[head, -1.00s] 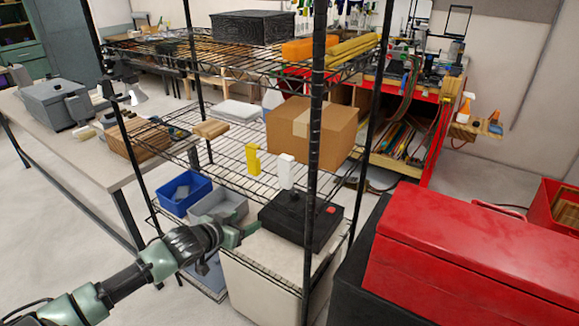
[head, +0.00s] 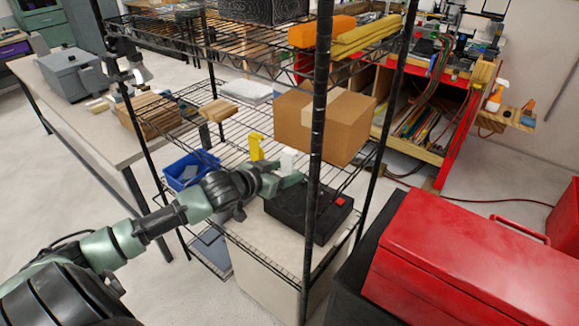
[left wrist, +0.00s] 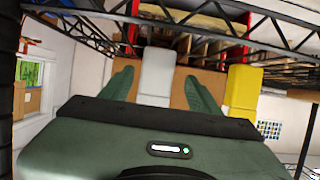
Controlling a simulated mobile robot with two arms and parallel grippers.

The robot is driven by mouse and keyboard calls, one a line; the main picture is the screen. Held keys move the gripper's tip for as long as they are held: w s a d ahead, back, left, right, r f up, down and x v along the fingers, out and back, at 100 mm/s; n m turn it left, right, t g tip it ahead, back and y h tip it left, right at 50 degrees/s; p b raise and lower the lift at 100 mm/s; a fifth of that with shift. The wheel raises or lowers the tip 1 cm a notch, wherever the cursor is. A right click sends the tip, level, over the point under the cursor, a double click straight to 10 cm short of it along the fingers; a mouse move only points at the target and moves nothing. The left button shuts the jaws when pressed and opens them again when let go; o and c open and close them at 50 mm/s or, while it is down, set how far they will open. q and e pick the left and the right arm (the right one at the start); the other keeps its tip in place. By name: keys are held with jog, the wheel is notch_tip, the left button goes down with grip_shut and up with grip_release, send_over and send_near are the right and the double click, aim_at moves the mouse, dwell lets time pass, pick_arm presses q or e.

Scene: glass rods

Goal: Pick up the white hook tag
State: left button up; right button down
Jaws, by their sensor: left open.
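The white hook tag (head: 289,158) hangs at the middle wire shelf, right of a yellow tag (head: 256,148). My left gripper (head: 287,180) is just below and in front of the white tag, its lower end partly hidden by the gripper. In the left wrist view the white tag (left wrist: 157,76) shows between the two green fingers of my open left gripper (left wrist: 160,92), with gaps on both sides. The yellow tag (left wrist: 243,90) is outside the fingers, to the right there. My right gripper is not in view.
A cardboard box (head: 310,120) sits on the shelf behind the tags. A black case (head: 305,213) lies below, close to the gripper. A dark shelf post (head: 318,150) stands just right of the white tag. A blue bin (head: 187,172) is at the left.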

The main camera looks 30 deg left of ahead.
aim_at(295, 169)
pick_arm(q)
jog(key=x, duration=0.1)
jog(key=p+x, duration=0.2)
jog(key=shift+w+d, duration=0.3)
jog(key=shift+w+f, duration=0.2)
jog(key=shift+w, duration=0.1)
jog(key=shift+w+f, duration=0.15)
jog(key=c, duration=1.3)
grip_shut()
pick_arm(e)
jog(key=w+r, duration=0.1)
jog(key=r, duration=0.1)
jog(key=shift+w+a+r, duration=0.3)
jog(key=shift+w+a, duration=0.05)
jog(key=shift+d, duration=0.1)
